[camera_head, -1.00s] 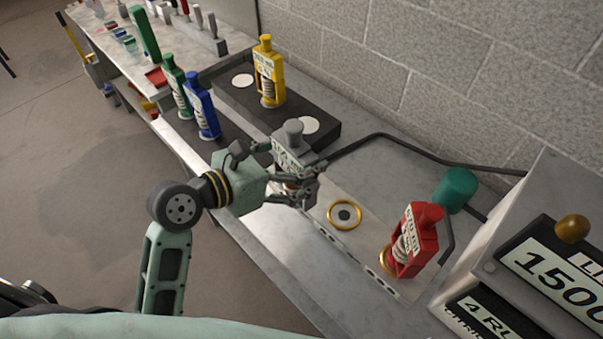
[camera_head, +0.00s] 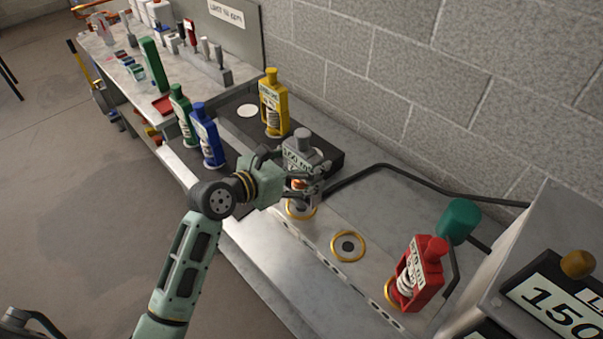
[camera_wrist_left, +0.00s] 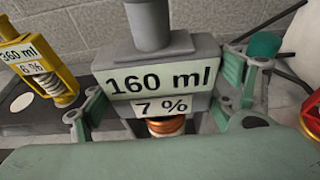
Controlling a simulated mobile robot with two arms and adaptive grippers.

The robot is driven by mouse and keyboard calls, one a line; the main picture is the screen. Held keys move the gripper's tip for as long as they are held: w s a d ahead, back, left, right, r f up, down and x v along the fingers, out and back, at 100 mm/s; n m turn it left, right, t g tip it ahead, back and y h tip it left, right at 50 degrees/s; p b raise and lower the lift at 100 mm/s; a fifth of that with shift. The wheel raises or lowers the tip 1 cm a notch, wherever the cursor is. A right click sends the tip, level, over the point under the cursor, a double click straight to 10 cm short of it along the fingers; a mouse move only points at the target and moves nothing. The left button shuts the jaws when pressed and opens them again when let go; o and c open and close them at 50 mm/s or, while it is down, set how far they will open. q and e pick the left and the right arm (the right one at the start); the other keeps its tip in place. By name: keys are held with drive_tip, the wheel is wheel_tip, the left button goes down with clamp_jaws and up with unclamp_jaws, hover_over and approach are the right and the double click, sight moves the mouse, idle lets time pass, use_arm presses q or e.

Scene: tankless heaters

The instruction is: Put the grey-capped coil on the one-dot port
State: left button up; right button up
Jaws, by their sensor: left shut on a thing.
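My left gripper (camera_head: 300,182) is shut on the grey-capped coil (camera_head: 302,143), which stands upright between its fingers. In the left wrist view the coil (camera_wrist_left: 160,58) fills the middle, labelled 160 ml and 7 %, with copper windings below. The coil's lower end is at the leftmost gold-ringed port (camera_head: 300,211); I cannot tell whether it is seated or just above. The port's dot marks are too small to read. An empty gold-ringed port (camera_head: 348,246) lies to its right. My right gripper is not in view.
A red coil (camera_head: 420,270) stands on the right port. A yellow coil (camera_head: 273,103) stands on the dark tray (camera_head: 325,160) behind; blue (camera_head: 207,137) and green (camera_head: 181,117) coils stand left. A black pipe (camera_head: 430,183) runs behind, ending near a heater box (camera_head: 520,250).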

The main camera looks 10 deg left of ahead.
use_arm(q)
drive_tip(key=shift+w+a+f, duration=0.2)
drive_tip(key=shift+w, duration=0.25)
wheel_tip(320, 180, down, 3)
drive_tip(key=shift+f, duration=0.45)
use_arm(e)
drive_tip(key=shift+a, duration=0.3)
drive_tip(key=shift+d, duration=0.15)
use_arm(q)
drive_tip(key=o, duration=2.1)
drive_tip(key=shift+s+f, duration=0.1)
drive_tip(key=shift+f, duration=0.1)
